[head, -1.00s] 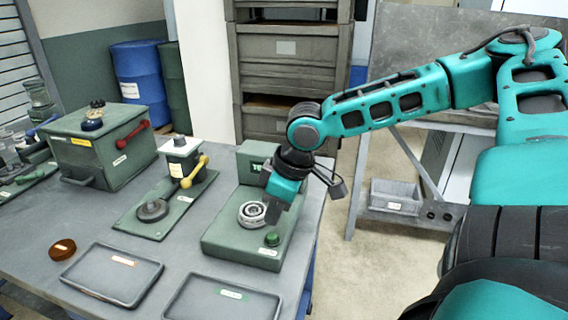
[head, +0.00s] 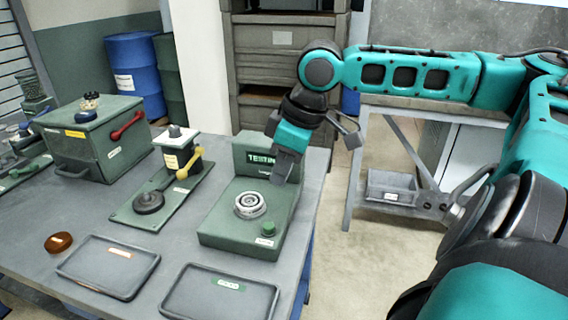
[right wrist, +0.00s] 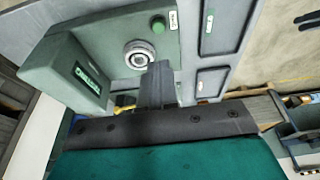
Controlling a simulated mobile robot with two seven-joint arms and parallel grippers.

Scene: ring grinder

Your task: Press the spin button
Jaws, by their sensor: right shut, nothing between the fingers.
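The spin button (head: 268,229) is a green round knob on the front right corner of the green testing station (head: 225,233). It also shows in the right wrist view (right wrist: 158,25), beside a small white label. A metal ring (head: 249,205) sits on the round seat of the station. My right gripper (head: 282,177) is shut and empty. It hangs above the back right part of the station, behind the ring and apart from the button. In the right wrist view its fingers (right wrist: 158,72) point toward the ring. My left gripper is not in view.
A station with a yellow lever (head: 187,165) and a green box with a red handle (head: 100,143) stand to the left. The space above the button is clear.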

